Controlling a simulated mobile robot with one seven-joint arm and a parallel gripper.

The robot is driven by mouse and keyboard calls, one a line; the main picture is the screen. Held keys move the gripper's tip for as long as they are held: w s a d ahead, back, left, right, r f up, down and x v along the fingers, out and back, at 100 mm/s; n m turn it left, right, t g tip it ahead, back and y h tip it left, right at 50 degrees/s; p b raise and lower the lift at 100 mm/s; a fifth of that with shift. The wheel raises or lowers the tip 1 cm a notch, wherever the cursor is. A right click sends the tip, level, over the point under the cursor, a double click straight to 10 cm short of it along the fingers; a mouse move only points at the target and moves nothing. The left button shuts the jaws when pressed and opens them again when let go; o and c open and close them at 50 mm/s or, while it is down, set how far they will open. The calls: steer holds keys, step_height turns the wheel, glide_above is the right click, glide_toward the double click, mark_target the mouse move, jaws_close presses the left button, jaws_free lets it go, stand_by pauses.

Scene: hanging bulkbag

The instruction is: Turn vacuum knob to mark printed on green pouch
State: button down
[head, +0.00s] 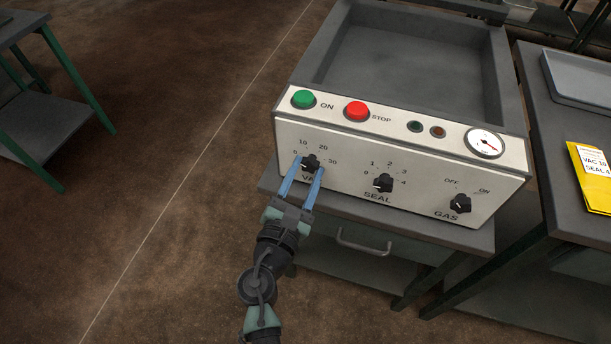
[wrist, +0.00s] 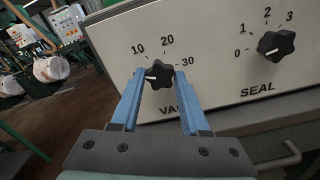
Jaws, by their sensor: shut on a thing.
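The black VAC knob (head: 310,162) is on the white front panel of the machine, with marks 10, 20 and 30 around it. My gripper (head: 309,165) has its two blue fingers on either side of the knob, shut on it. In the wrist view, the knob (wrist: 159,74) sits between the fingertips (wrist: 160,73). Its white pointer line points left, below the 10 mark; the left finger covers the panel there. No green pouch is in view. A yellow pouch (head: 592,190) at the right edge has a white label reading VAC 10, SEAL 4.
The SEAL knob (head: 383,183) and GAS knob (head: 460,203) are to the right on the same panel. Above them are a green ON button (head: 303,99), a red STOP button (head: 356,110) and a dial gauge (head: 484,142). A drawer handle (head: 363,243) is below the panel.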

steer(key=m+b, duration=0.2)
steer(key=m, duration=0.2)
steer(key=shift+f+m+b, duration=0.15)
steer(key=shift+m+b, duration=0.15)
steer(key=shift+b, duration=0.1)
steer(key=m+b, duration=0.2)
steer(key=m, duration=0.1)
steer(key=shift+m, duration=0.4)
steer(key=m+b, duration=0.3)
steer(key=shift+m, duration=0.3)
steer(key=m+b, duration=0.2)
steer(key=m, duration=0.1)
steer(key=shift+m+b, duration=0.3)
steer(key=m+b, duration=0.3)
steer(key=m, duration=0.1)
steer(key=m+b, duration=0.4)
steer(key=m, duration=0.1)
steer(key=shift+f, duration=0.1)
steer(key=m+b, duration=0.2)
steer(key=m, duration=0.2)
steer(key=shift+b, duration=0.4)
steer(key=shift+m+b, duration=0.8)
steer(key=shift+m, duration=0.7)
steer(key=shift+r, duration=0.2)
